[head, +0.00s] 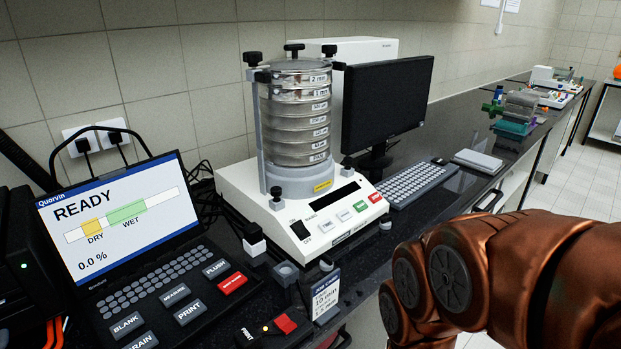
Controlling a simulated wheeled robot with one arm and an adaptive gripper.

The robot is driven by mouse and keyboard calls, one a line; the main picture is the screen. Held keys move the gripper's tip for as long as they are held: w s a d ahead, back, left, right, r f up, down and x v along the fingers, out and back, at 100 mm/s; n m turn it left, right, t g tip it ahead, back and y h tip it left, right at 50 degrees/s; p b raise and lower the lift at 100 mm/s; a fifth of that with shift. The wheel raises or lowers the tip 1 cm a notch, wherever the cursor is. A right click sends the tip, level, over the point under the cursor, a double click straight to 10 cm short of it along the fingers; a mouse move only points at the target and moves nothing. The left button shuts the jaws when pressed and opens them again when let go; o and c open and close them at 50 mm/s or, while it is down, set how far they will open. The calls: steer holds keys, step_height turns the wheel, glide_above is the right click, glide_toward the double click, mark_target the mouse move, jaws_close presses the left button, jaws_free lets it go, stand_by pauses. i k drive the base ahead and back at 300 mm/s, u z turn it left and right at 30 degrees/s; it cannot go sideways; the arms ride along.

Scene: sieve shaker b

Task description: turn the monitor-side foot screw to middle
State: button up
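The sieve shaker (345,228) stands on the dark bench with a stack of round metal sieves (297,115) clamped on it. The black monitor (390,105) stands behind it to the right. A small grey foot (385,223) shows under the shaker's right front corner, on the side of the monitor and keyboard; its turn position is too small to tell. Another grey foot (327,264) shows under the front edge toward the left. My copper-coloured arm fills the lower right, in front of the bench. My gripper is not in view.
A keyboard (417,183) lies right of the shaker, close to the foot. A small card stand (325,297) and a black box with a red switch (277,330) stand in front. A console with a READY screen (120,215) is at left.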

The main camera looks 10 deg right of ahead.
mark_target(386, 223)
steer(key=i, duration=0.3)
steer(key=z, duration=1.1)
steer(key=k, duration=0.7)
steer(key=u, duration=0.65)
steer(key=i, duration=0.95)
steer(key=z, duration=0.05)
